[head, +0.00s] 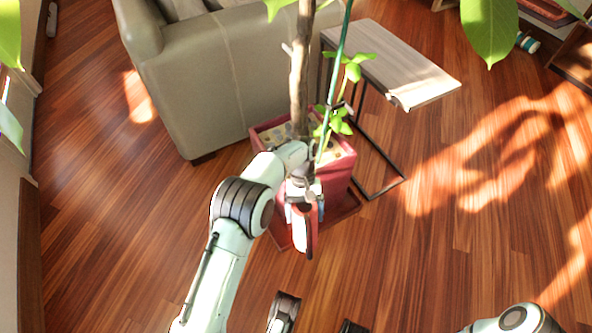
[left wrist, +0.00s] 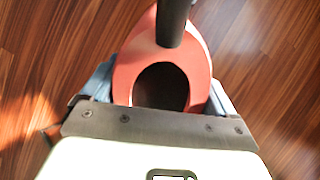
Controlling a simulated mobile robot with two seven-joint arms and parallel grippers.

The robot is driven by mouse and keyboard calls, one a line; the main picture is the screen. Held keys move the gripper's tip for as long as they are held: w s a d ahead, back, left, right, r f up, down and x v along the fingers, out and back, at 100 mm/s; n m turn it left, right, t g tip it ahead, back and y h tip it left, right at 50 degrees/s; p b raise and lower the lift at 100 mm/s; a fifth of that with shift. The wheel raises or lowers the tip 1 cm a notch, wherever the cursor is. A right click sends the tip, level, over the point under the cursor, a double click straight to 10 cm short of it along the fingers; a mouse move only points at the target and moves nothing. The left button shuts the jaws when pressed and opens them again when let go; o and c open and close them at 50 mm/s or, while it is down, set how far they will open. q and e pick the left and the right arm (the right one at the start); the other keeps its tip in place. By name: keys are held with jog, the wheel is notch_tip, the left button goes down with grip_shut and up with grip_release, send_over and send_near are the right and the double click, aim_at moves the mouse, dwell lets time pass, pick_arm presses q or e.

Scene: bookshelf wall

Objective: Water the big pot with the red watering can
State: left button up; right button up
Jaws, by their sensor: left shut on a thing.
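The big pot (head: 338,172) is red and square, with pebble-like filling and a trunk and green stem rising from it. It stands in the middle of the head view. My left gripper (head: 303,192) is in front of the pot and hides part of it. It is shut on the red watering can (head: 309,237), seen small and partly covered. In the left wrist view the can (left wrist: 135,62) shows a rounded red body around a dark opening, between my fingers (left wrist: 158,98). My right gripper does not show.
A grey-green armchair (head: 225,75) stands behind and left of the pot. A small side table (head: 395,65) with a thin dark frame is close on its right. Leaves hang near the camera. The wooden floor is clear at the left and right.

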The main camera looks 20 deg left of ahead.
pick_arm(q)
jog(key=shift+w+a+r+g+h, duration=0.2)
jog(key=shift+r+g, duration=0.15)
jog(key=shift+r, duration=0.3)
jog(key=shift+w+a+r+g+h, duration=0.15)
jog(key=shift+r+g, duration=0.2)
jog(key=shift+r, duration=0.3)
dwell(2.5)
jog(key=shift+d, duration=0.1)
dwell(0.4)
